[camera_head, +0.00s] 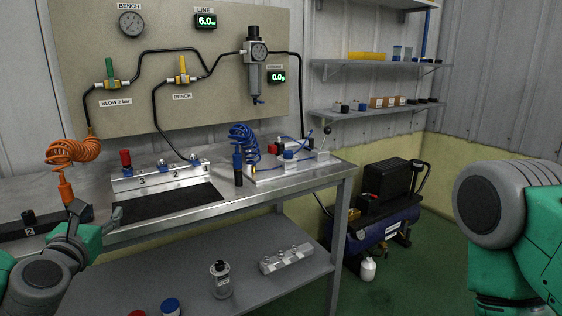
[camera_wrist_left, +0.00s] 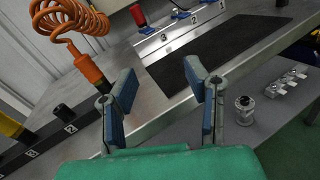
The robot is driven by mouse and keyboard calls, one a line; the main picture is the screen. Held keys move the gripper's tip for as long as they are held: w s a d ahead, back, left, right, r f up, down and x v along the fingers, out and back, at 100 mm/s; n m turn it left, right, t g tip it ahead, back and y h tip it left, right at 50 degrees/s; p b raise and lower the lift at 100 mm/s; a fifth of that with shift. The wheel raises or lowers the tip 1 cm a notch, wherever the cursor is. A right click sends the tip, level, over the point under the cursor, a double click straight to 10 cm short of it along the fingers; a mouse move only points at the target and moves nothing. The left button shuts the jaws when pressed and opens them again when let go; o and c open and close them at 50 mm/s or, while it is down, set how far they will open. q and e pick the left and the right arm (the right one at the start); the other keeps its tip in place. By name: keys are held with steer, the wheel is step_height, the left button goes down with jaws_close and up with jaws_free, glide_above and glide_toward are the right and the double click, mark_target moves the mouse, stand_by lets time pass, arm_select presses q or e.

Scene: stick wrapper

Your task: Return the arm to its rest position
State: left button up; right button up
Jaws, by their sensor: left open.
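My left gripper (camera_head: 97,212) is at the lower left of the head view, over the front edge of the workbench. In the left wrist view my left gripper (camera_wrist_left: 160,85) shows two blue-padded fingers spread apart with nothing between them. The steel workbench (camera_head: 215,213) lies beyond it. An orange coiled air hose (camera_head: 75,151) with an orange end piece hangs near the left finger; in the left wrist view the hose (camera_wrist_left: 75,15) is behind that finger, and I cannot tell whether they touch. My right arm (camera_head: 500,215) shows at the right edge; its gripper is out of view.
A black mat (camera_head: 165,202) and a numbered metal manifold (camera_head: 160,177) lie on the bench. A blue coiled hose (camera_head: 243,140) stands farther right. A compressor (camera_head: 385,220) stands on the green floor.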

arm_select(q)
steer(key=s+d+f+m+g+h, duration=0.25)
steer(key=s+d+f+m, duration=0.25)
steer(key=f+m, duration=0.25)
steer(key=s+d+f+m+g+h+p, duration=0.1)
steer(key=s+d+f+m+g, duration=0.25)
steer(key=s+f+m, duration=0.35)
steer(key=s+d+f+m+g+h, duration=0.25)
steer(key=d+f+m, duration=0.3)
steer(key=f, duration=0.35)
steer(key=s+a+f+m+g+y, duration=0.1)
steer(key=s+f+m+g, duration=0.1)
steer(key=s+m, duration=0.3)
steer(key=s+a+f+m+g+y, duration=0.1)
steer(key=s+a+f+m+g, duration=0.1)
steer(key=s+m, duration=0.4)
steer(key=s+a+f+m+g+y+p, duration=0.1)
steer(key=s+f+m+g, duration=0.3)
steer(key=s, duration=0.7)
steer(key=shift+s+a+f+m, duration=0.15)
steer(key=shift+a+f+m, duration=0.25)
steer(key=shift+f+m, duration=0.35)
steer(key=shift+g, duration=0.25)
